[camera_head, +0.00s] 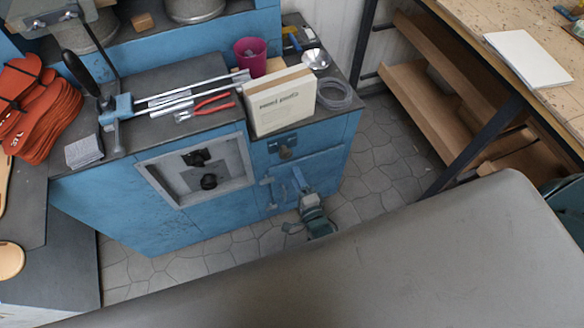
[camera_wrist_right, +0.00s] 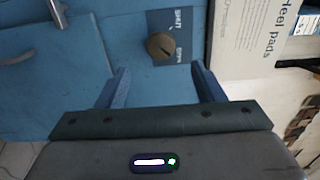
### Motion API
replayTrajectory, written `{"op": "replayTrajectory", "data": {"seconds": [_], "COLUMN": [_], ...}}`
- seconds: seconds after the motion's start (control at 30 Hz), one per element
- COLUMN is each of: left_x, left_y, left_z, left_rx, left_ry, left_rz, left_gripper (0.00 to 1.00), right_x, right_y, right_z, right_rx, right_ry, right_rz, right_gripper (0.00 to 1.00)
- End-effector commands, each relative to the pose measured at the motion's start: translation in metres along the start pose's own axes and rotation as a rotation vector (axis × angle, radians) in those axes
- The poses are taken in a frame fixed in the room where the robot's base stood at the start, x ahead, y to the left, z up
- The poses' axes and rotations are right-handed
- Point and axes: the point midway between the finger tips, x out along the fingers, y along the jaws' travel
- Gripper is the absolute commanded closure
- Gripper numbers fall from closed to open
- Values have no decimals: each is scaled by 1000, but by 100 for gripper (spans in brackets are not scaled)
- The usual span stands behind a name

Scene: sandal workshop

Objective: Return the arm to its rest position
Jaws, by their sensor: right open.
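My right gripper (camera_head: 302,184) is in front of the blue cabinet (camera_head: 215,222), low on its right side, in the head view. In the right wrist view the right gripper (camera_wrist_right: 160,68) has its two blue fingers spread apart with nothing between them. It faces a round brown knob (camera_wrist_right: 160,45) on a dark label plate, just beyond the fingertips. The knob also shows in the head view (camera_head: 285,153), above the gripper. Whether a fingertip touches the cabinet front is hard to tell. My left gripper is not in the head view.
The heel pads box (camera_head: 285,101) stands on the cabinet's edge above the gripper; it also shows in the wrist view (camera_wrist_right: 262,35). A magenta cup (camera_head: 251,57), red pliers (camera_head: 213,103) and a clear coil (camera_head: 337,95) lie nearby. A wooden bench (camera_head: 455,12) stands right; tiled floor (camera_head: 385,150) between is free.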

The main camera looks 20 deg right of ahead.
Motion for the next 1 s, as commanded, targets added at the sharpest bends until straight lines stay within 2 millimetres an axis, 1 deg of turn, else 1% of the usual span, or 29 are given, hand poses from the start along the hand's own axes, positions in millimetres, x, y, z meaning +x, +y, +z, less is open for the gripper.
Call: {"op": "replayTrajectory", "data": {"seconds": [0.03, 0.1, 0.2, 0.8, 0.87, 0.9, 0.97, 1.0], "left_x": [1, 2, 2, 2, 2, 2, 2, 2], "left_y": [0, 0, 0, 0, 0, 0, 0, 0], "left_z": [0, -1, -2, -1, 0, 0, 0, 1], "left_rx": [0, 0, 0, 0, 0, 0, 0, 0], "left_ry": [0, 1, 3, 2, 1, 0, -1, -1], "left_rz": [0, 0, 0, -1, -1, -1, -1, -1], "left_gripper": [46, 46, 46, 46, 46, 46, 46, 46], "right_x": [-8, -15, -21, -23, -24, -27, -34, -41], "right_y": [1, 1, 0, 0, 6, 14, 34, 53], "right_z": [0, 0, 0, 0, -1, -2, -5, -8], "right_rx": [0, 0, 0, -2, -17, -41, -102, -162], "right_ry": [0, 0, 0, 0, -1, -3, -8, -17], "right_rz": [1, 1, -1, 1, 17, 40, 98, 153], "right_gripper": [38, 38, 38, 38, 38, 38, 38, 38]}}
